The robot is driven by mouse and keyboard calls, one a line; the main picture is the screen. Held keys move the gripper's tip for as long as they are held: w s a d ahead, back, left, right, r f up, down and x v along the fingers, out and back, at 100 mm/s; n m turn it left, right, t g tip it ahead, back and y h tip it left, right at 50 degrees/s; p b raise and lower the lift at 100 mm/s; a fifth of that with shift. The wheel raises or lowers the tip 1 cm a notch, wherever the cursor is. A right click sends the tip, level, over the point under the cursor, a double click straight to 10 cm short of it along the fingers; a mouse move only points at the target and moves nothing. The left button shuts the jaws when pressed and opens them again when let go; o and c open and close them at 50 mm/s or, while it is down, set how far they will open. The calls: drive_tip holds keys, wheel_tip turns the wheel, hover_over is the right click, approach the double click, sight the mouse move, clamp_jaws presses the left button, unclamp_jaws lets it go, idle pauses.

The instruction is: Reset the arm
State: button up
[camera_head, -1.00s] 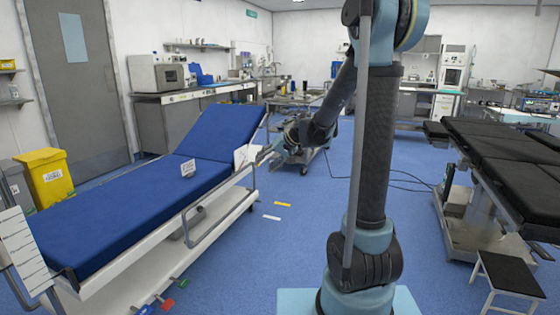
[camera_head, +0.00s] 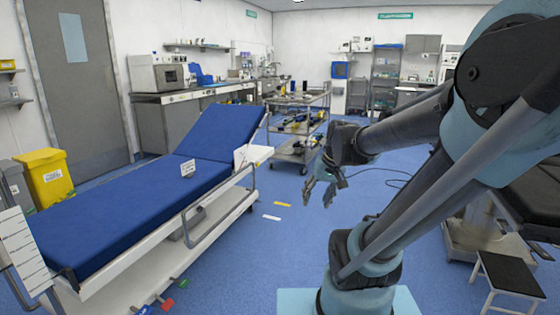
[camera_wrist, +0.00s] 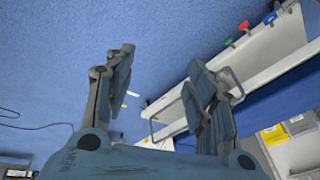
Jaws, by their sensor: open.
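My gripper (camera_head: 319,192) hangs over the open blue floor, right of the blue bed (camera_head: 120,215). Its fingers point down and are apart. In the wrist view my gripper (camera_wrist: 165,95) shows two spread fingers with nothing between them but floor and the bed's side. My arm is bent, with its elbow raised at the upper right of the head view and its forearm reaching left to the gripper.
A metal trolley (camera_head: 298,125) with items on its shelves stands behind the gripper. A black operating table (camera_head: 530,205) and a step stool (camera_head: 508,275) are at the right. A yellow bin (camera_head: 48,177) stands at the left.

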drive_tip(key=s+d+f+h, duration=0.1)
drive_tip(key=s+d+f, duration=0.1)
drive_tip(key=s, duration=0.3)
drive_tip(key=s+d+f+g+h, duration=0.1)
drive_tip(key=s+d+f, duration=0.2)
drive_tip(key=s+d, duration=0.1)
drive_tip(key=shift+s+d+f+m+h, duration=0.2)
drive_tip(key=shift+s+d+m+h, duration=0.15)
drive_tip(key=shift+s, duration=0.55)
drive_tip(key=shift+w+f, duration=0.15)
drive_tip(key=shift+w, duration=0.15)
